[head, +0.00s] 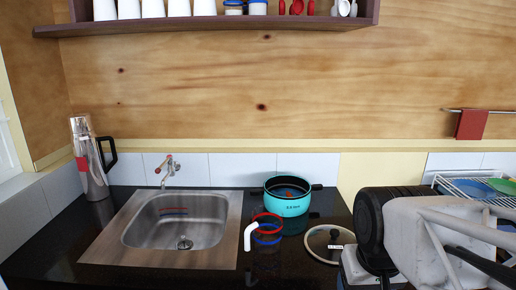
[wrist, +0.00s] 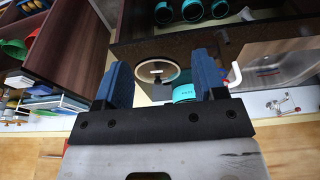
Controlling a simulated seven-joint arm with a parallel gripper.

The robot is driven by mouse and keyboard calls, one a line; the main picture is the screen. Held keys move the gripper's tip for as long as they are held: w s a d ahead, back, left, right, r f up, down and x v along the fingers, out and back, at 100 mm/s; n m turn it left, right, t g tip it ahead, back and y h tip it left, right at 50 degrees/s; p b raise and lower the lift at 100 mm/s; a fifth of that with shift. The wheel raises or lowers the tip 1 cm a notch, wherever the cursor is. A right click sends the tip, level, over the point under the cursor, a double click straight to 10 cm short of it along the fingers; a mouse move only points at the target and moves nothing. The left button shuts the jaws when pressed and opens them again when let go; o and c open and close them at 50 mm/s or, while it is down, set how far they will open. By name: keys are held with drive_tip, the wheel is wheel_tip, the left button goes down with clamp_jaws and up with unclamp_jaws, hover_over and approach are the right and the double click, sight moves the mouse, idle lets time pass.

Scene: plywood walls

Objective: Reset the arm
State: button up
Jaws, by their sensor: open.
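My gripper (wrist: 162,72) is open, with its two blue fingers spread wide and nothing held between them. In the wrist view, the round glass lid (wrist: 157,70) and part of the teal pot (wrist: 185,92) show in the gap beyond the fingers. In the head view, white and black parts of my arm fill the lower right, and I cannot make out the fingertips. The teal pot (head: 287,197) stands on the dark counter (head: 210,275), with something orange inside. The glass lid (head: 330,243) lies apart from it, to the front right.
The steel sink (head: 205,218) is on the left, with a tap (head: 168,170). Red and blue rings (head: 267,239) and a white bent pipe (head: 249,236) are beside the pot. A dish rack (head: 478,187) is at right. A shelf (head: 210,25) hangs above.

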drive_tip(key=shift+s+f, duration=0.4)
drive_tip(key=shift+s, duration=0.25)
drive_tip(key=shift+s+f, duration=0.35)
drive_tip(key=shift+s, duration=0.25)
